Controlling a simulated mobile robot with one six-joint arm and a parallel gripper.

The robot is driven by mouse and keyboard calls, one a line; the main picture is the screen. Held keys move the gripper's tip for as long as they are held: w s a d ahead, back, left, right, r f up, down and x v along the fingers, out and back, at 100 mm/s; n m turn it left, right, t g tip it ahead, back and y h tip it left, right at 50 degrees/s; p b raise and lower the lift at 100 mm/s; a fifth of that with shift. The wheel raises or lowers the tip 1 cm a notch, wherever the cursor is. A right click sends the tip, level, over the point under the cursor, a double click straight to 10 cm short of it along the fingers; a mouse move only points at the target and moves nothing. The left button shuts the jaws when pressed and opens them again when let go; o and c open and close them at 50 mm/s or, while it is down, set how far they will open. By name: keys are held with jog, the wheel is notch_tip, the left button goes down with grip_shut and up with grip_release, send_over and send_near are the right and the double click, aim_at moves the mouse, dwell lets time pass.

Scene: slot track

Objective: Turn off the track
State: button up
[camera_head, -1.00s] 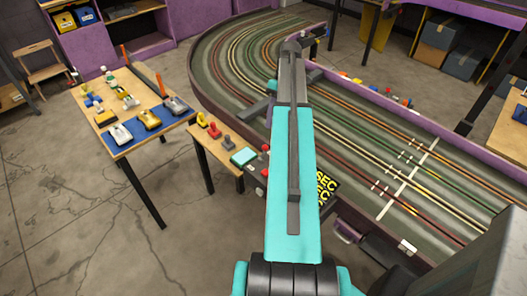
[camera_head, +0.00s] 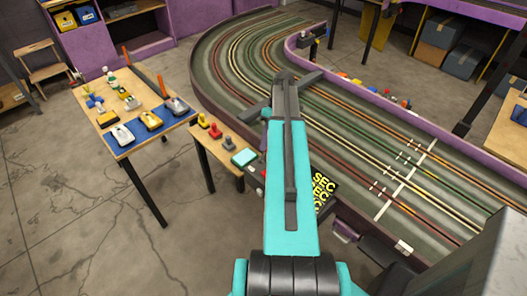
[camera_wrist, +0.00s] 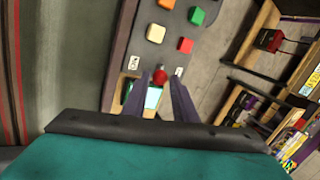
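In the wrist view a grey control panel (camera_wrist: 142,52) beside the track carries several square buttons. A bright cyan patch (camera_wrist: 152,98) shows between the fingers. In the head view my arm hides most of the panel.
The slot track (camera_head: 350,145) curves behind and right of my arm, edged by a purple wall. A low wooden bench (camera_head: 216,152) with red and yellow controllers stands left of the arm. A table (camera_head: 122,100) with model cars is farther left. The floor at lower left is clear.

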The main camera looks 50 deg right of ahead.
jog(key=shift+p+x, duration=0.6)
jog(key=shift+x, duration=1.7)
